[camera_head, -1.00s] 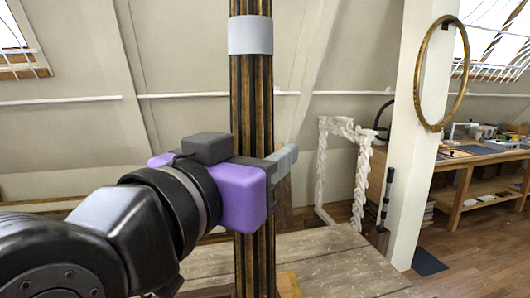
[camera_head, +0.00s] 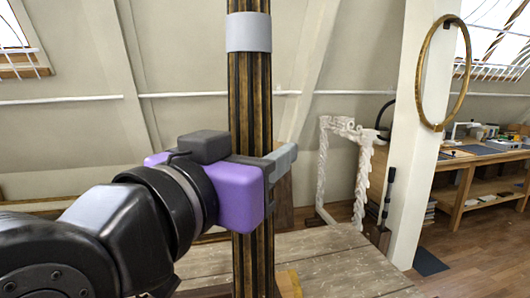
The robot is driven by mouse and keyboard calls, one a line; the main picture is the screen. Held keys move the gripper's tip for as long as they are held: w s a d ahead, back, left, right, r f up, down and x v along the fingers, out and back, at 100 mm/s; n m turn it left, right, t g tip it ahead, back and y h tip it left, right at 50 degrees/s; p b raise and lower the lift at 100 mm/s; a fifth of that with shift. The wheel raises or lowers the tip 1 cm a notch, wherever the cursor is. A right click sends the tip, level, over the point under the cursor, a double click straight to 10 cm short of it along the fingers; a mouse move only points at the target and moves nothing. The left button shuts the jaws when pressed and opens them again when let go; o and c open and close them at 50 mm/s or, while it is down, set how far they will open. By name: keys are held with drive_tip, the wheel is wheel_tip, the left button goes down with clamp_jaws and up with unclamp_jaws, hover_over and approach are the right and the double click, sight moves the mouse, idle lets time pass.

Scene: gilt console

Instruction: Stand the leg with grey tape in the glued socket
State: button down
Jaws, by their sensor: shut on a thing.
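The leg with grey tape (camera_head: 250,95) is a tall, fluted, dark and gilt post, upright in the middle of the view. Its grey tape band (camera_head: 249,32) is near the top of the picture. The leg's upper end is cut off by the frame. My gripper (camera_head: 277,163) is shut on the leg below the tape, its grey fingers across the shaft. The leg's lower end runs out of the bottom of the frame. The glued socket cannot be made out.
A wooden bench top (camera_head: 335,265) lies behind and right of the leg. A yellowish wooden piece (camera_head: 288,284) shows at the leg's lower right. A white carved frame (camera_head: 322,170) stands behind the bench. A pale post (camera_head: 408,160) carries a gilt ring (camera_head: 424,75); a workbench (camera_head: 480,160) is far right.

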drive_tip(key=shift+f, duration=0.2)
idle(0.5)
drive_tip(key=c, duration=0.8)
unclamp_jaws()
drive_tip(key=shift+o, duration=0.8)
drive_tip(key=shift+f, duration=0.15)
